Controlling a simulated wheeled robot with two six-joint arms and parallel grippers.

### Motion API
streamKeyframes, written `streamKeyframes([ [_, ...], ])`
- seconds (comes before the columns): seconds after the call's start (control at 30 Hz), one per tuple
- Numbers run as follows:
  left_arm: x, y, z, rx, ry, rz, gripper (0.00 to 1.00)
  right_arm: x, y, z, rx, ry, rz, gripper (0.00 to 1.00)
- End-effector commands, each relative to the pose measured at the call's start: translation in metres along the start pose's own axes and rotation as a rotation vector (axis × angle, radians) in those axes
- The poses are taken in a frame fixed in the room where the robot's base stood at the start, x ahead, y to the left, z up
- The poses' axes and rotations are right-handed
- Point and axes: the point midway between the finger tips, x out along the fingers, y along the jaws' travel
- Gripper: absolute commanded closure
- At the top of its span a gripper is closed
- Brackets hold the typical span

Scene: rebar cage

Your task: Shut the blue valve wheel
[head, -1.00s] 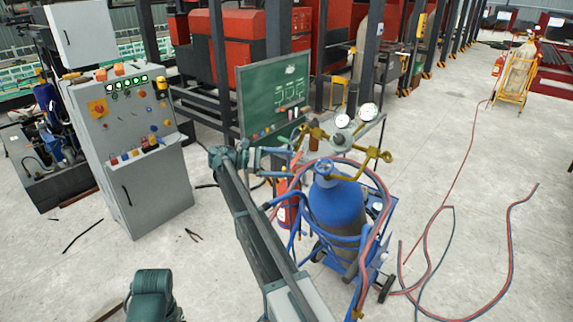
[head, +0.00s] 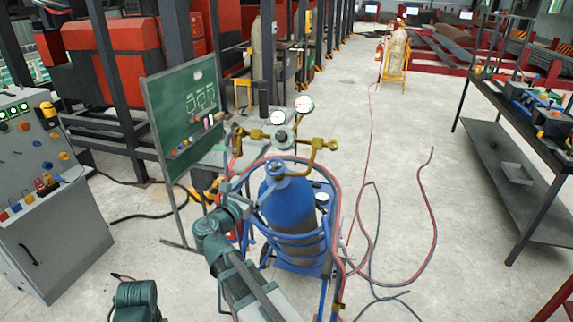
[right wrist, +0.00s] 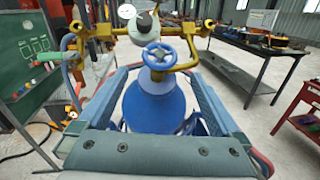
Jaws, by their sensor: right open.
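The blue valve wheel (head: 279,167) sits on top of a blue gas cylinder (head: 290,205), which stands upright in a blue cart. In the right wrist view the spoked wheel (right wrist: 158,56) shows near the upper middle, in front of brass fittings, with the cylinder (right wrist: 155,108) below it. My right gripper (head: 238,192) is left of the wheel in the head view, partly hidden by its own wrist. In the right wrist view its open fingers (right wrist: 160,72) spread to both sides of the cylinder, with nothing held. The left gripper is out of view.
Brass fittings and gauges (head: 303,104) rise behind the wheel. Red and blue hoses (head: 436,205) lie on the floor to the right. A green board (head: 183,112) and a grey control cabinet (head: 50,240) stand left, a dark workbench (head: 520,135) right.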

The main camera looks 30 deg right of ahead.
Motion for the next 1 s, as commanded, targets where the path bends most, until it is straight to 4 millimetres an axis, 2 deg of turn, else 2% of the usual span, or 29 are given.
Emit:
streamKeyframes([
  [0.17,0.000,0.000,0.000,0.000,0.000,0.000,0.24,0.001,0.001,0.000,-0.003,0.000,0.009,0.00],
  [0.27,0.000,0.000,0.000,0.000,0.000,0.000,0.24,0.009,0.001,0.000,-0.003,0.000,0.005,0.00],
  [0.37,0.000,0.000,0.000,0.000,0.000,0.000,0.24,0.025,0.002,0.000,-0.002,0.000,0.004,0.00],
  [0.7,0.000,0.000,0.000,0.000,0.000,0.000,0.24,0.094,0.003,0.000,-0.002,0.000,0.004,0.00],
  [0.9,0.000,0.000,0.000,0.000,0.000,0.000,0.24,0.123,0.002,0.000,-0.001,0.000,0.004,0.00],
  [1.0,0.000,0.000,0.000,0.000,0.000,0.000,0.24,0.131,0.002,0.000,-0.001,0.000,0.005,0.00],
])
